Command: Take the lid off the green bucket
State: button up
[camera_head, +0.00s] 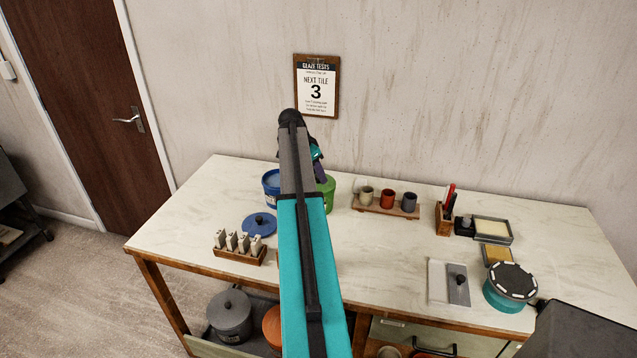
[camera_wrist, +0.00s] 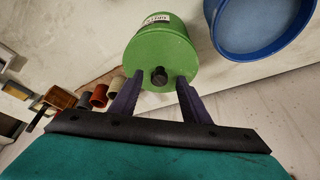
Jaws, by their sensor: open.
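The green bucket (camera_head: 328,188) stands on the table, mostly hidden by my arm in the head view. In the wrist view the green bucket (camera_wrist: 160,38) shows a pale label on its side. Its green lid (camera_wrist: 148,82) is on it, with a dark round knob (camera_wrist: 158,74). My gripper (camera_wrist: 156,82) is open, its two purple fingers on either side of the knob, with gaps showing between knob and fingers. I cannot tell exactly how deep the fingertips are. In the head view my gripper (camera_head: 319,171) is just above the bucket, partly hidden.
An open blue bucket (camera_head: 270,180) stands close to the left of the green one. Its blue lid (camera_head: 259,224) lies in front, near a rack of tiles (camera_head: 238,256). A board with cups (camera_head: 378,208) stands to the right. The table's middle right is clear.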

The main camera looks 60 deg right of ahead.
aim_at(316, 176)
dwell(0.3)
grip_shut()
jog(key=shift+r, duration=0.15)
dwell(0.3)
jog(key=shift+r+b, duration=1.05)
jog(key=shift+r, duration=0.35)
jog(key=shift+s+a+r, duration=0.1)
jog(key=shift+a+r, duration=0.05)
jog(key=shift+a, duration=0.1)
jog(key=s+a+b, duration=0.2)
jog(key=a, duration=0.5)
jog(key=s+a+r+b, duration=0.1)
jog(key=s+a+b, duration=0.1)
jog(key=a, duration=0.6)
jog(key=shift+r+b, duration=0.3)
jog(key=shift+b, duration=0.25)
jog(key=shift+s, duration=0.1)
